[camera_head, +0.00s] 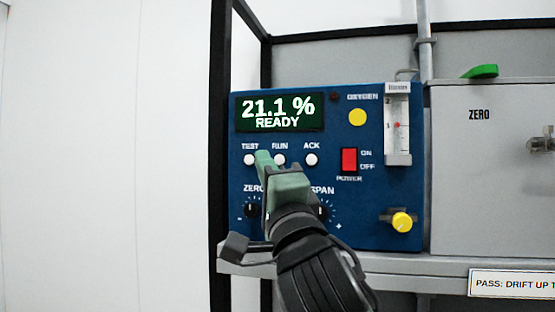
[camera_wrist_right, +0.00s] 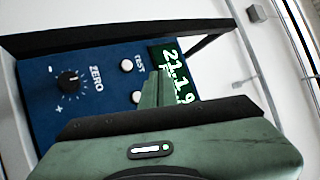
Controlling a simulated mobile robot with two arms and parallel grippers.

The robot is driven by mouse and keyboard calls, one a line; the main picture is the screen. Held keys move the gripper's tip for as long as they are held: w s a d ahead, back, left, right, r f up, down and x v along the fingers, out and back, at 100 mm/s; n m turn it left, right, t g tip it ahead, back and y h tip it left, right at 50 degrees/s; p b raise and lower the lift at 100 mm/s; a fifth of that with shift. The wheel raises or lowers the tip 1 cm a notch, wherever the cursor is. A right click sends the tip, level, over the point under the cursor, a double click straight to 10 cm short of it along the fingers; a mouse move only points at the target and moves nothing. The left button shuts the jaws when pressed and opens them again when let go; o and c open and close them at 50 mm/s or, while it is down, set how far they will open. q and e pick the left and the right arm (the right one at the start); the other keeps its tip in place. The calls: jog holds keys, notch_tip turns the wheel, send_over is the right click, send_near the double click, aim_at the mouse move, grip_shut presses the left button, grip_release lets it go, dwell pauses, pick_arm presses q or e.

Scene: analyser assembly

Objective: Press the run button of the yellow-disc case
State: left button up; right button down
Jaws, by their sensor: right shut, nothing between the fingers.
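The blue analyser case (camera_head: 330,215) bears a yellow disc (camera_head: 358,117) on its front, and its display (camera_head: 279,111) reads 21.1 % READY. The white RUN button (camera_head: 280,160) sits between the TEST button (camera_head: 249,160) and the ACK button (camera_head: 312,160). My right gripper (camera_head: 263,157) is shut and empty, its tips in front of the panel between TEST and RUN. The right wrist view shows the shut fingers (camera_wrist_right: 155,88) beside the RUN button (camera_wrist_right: 137,97) and TEST button (camera_wrist_right: 126,65). I cannot tell whether the tips touch the panel. My left gripper is out of view.
A red power switch (camera_head: 349,159), a flow tube (camera_head: 397,125) and a yellow knob (camera_head: 401,222) are on the right of the panel. The ZERO knob (camera_wrist_right: 70,82) is below TEST. A grey cabinet (camera_head: 480,190) stands to the right. A dark frame post (camera_head: 219,130) stands left.

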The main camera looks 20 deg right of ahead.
aim_at(279, 160)
jog(key=w+d, duration=0.4)
jog(key=w, duration=0.1)
jog(key=shift+w, duration=0.2)
dwell(1.8)
jog(key=shift+w+d, duration=0.2)
jog(key=shift+w, duration=0.1)
